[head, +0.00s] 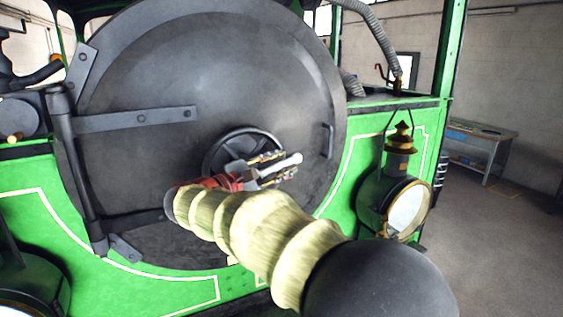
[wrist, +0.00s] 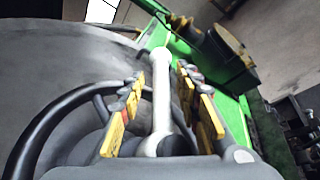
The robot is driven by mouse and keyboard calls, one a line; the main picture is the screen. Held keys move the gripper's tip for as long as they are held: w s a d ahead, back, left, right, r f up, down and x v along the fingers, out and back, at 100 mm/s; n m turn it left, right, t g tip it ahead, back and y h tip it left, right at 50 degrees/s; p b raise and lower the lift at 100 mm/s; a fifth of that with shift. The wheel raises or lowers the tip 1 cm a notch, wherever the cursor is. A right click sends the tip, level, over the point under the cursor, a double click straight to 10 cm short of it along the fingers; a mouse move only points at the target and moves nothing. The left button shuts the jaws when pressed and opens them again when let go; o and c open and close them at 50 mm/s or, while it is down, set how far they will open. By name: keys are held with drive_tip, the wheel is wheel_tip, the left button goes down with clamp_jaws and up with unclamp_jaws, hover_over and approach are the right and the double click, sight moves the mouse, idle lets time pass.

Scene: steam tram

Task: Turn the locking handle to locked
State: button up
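The locking handle (head: 291,159) is a pale metal bar with a rounded end. It sits at the middle of the large dark round door (head: 215,70) and points to the right and slightly up in the head view. In the wrist view the handle (wrist: 161,85) lies lengthwise between my fingers. My gripper (head: 284,165) is open around the handle. In the wrist view, gaps show between the handle and the yellow-padded fingers of my gripper (wrist: 162,92). My gripper and wrist hide the handle's inner end in the head view.
A black handwheel (head: 220,143) surrounds the handle's hub, close behind my gripper. A small grab handle (head: 328,141) is on the door to the right. A brass-topped lamp (head: 399,190) hangs further right on the green front. Open floor lies at the far right.

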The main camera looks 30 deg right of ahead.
drive_tip(key=shift+d, duration=0.25)
drive_tip(key=shift+c, duration=0.8)
clamp_jaws()
